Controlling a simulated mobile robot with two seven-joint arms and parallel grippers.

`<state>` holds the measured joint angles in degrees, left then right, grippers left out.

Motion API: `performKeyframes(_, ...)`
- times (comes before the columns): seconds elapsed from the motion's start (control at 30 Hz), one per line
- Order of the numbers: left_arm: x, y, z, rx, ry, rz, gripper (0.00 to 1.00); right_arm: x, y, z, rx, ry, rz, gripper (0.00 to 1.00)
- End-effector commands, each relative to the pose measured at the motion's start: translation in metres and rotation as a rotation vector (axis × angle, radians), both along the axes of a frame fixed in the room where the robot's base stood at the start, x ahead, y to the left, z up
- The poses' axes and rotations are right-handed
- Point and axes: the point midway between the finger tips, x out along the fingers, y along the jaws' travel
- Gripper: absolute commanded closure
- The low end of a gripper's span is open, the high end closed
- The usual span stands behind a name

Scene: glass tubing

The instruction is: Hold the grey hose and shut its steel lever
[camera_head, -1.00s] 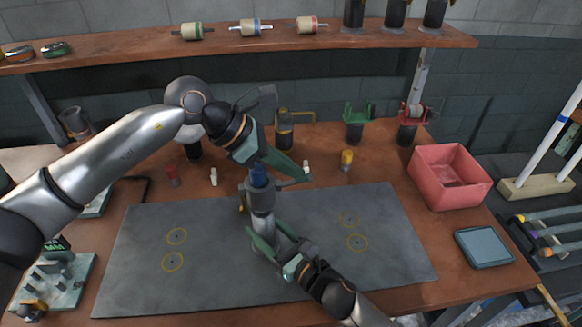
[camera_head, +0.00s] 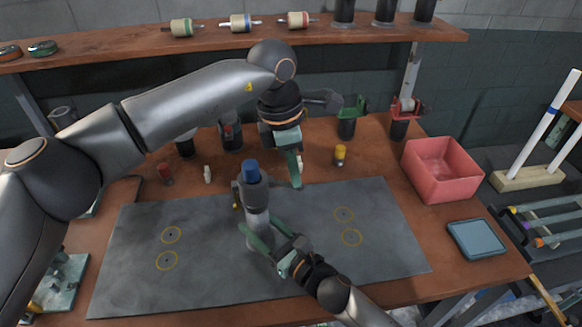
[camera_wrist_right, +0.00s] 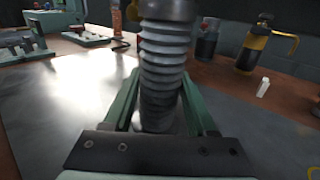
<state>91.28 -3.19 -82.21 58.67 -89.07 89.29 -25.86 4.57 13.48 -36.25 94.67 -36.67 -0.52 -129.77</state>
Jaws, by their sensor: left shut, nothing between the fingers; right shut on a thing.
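The grey hose (camera_head: 257,226) stands upright on the dark mat, with a wider grey coupling (camera_head: 248,197) and a blue top (camera_head: 251,172). My right gripper (camera_head: 262,240) is shut around the hose's lower part. In the right wrist view the ribbed hose (camera_wrist_right: 163,75) stands between its green fingers (camera_wrist_right: 155,113). My left gripper (camera_head: 298,179) is shut and empty, to the right of the blue top and apart from it. I cannot make out the steel lever clearly; the coupling is small in the head view and its top is cut off in the wrist view.
The dark mat (camera_head: 130,270) has yellow ring marks and free room on both sides. A pink bin (camera_head: 440,170) and a blue-grey tray (camera_head: 477,239) are at the right. A yellow-topped piece (camera_head: 340,155), a white piece (camera_head: 207,174) and a red piece (camera_head: 166,174) stand behind the mat.

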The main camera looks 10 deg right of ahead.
Motion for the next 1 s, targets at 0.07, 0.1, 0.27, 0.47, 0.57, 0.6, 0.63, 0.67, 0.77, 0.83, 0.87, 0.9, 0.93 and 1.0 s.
performKeyframes(0.07,0.000,-0.001,-0.003,0.023,0.000,0.001,1.00,0.000,0.000,-0.001,0.000,0.001,0.000,1.00)
performKeyframes(0.1,0.000,-0.001,-0.005,0.022,0.001,0.001,1.00,0.000,0.000,-0.001,0.000,0.001,0.000,1.00)
performKeyframes(0.27,0.000,-0.002,-0.012,0.019,0.002,0.001,1.00,0.000,0.000,-0.001,-0.001,0.001,0.000,1.00)
performKeyframes(0.47,0.000,-0.002,-0.020,0.018,0.002,0.001,1.00,0.000,0.000,-0.001,-0.001,0.001,0.000,1.00)
performKeyframes(0.57,0.000,-0.002,-0.024,0.017,0.002,0.001,1.00,0.000,0.000,-0.001,-0.001,0.000,0.000,1.00)
performKeyframes(0.6,0.000,-0.001,-0.026,0.016,0.002,0.001,1.00,0.000,0.000,-0.001,-0.001,0.000,0.000,1.00)
performKeyframes(0.63,0.000,-0.001,-0.027,0.016,0.002,0.000,1.00,0.000,0.000,-0.001,-0.002,0.000,0.001,1.00)
performKeyframes(0.67,0.000,-0.001,-0.029,0.015,0.003,0.000,1.00,0.000,0.000,-0.001,-0.002,0.000,0.001,1.00)
performKeyframes(0.77,0.000,0.000,-0.032,0.015,0.003,0.000,1.00,0.000,0.000,-0.001,-0.002,0.000,0.001,1.00)
performKeyframes(0.83,0.000,0.001,-0.035,0.016,0.003,0.000,1.00,0.000,0.000,-0.001,-0.001,0.000,0.001,1.00)
performKeyframes(0.87,0.000,0.002,-0.036,0.016,0.003,0.000,1.00,0.000,0.000,-0.001,-0.001,0.000,0.001,1.00)
performKeyframes(0.9,0.000,0.002,-0.037,0.016,0.003,0.000,1.00,0.000,0.000,-0.001,-0.001,0.000,0.000,1.00)
performKeyframes(0.93,0.000,0.003,-0.037,0.016,0.003,0.000,1.00,0.000,0.000,-0.001,-0.001,0.001,0.000,1.00)
performKeyframes(1.0,0.000,0.004,-0.039,0.017,0.002,0.000,1.00,0.000,0.000,-0.001,-0.001,0.001,0.000,1.00)
